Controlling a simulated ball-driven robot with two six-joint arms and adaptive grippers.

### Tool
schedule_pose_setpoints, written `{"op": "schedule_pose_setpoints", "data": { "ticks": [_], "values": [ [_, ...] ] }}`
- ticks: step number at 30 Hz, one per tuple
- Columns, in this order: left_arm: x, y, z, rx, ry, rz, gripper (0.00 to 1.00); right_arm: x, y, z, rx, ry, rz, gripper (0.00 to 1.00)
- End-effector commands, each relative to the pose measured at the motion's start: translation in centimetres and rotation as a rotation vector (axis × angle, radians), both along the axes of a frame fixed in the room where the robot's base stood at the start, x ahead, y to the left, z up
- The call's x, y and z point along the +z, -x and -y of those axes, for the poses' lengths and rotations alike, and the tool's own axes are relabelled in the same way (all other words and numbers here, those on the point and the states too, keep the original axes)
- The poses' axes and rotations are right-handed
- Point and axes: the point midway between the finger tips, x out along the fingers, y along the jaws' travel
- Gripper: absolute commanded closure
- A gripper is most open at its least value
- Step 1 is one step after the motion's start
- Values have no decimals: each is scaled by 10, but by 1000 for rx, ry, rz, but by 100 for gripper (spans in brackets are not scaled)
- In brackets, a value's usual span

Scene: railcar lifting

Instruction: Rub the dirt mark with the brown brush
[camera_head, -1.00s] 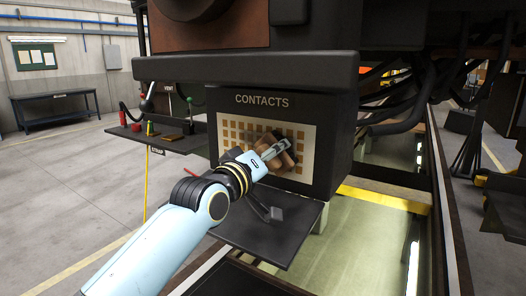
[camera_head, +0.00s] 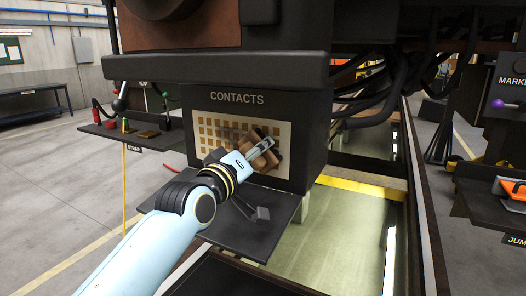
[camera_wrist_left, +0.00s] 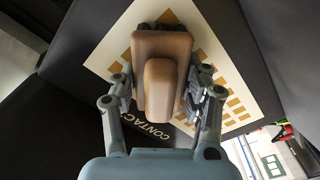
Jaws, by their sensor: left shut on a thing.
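The brown brush (camera_head: 262,158) is in my left gripper (camera_head: 262,148), in front of the pale contacts panel (camera_head: 214,154) with its rows of orange squares. In the left wrist view the brush's brown wooden back and raised grip (camera_wrist_left: 160,85) sit between the two fingers of my left gripper (camera_wrist_left: 163,98), which is shut on it. The brush's dark bristle side faces the panel and appears to be at it; exact contact cannot be told. A dark patch beside the brush may be bristles or the dirt mark; I cannot tell which. My right gripper is not in view.
A dark shelf (camera_head: 235,236) juts out below the panel, with a grey-headed tool (camera_head: 262,213) on it. A side tray (camera_head: 165,142) with small items stands at left. At right, another shelf holds an orange tool (camera_head: 510,196). A heavy dark beam overhangs the panel.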

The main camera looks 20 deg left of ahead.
Motion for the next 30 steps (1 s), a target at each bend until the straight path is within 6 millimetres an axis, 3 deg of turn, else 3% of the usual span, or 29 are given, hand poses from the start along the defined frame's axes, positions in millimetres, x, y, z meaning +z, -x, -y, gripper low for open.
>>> {"op": "schedule_pose_setpoints", "data": {
  "ticks": [30],
  "values": [
    [0, -4, -66, 0, -2, 2, 79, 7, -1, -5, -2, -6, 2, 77]
  ]
}}
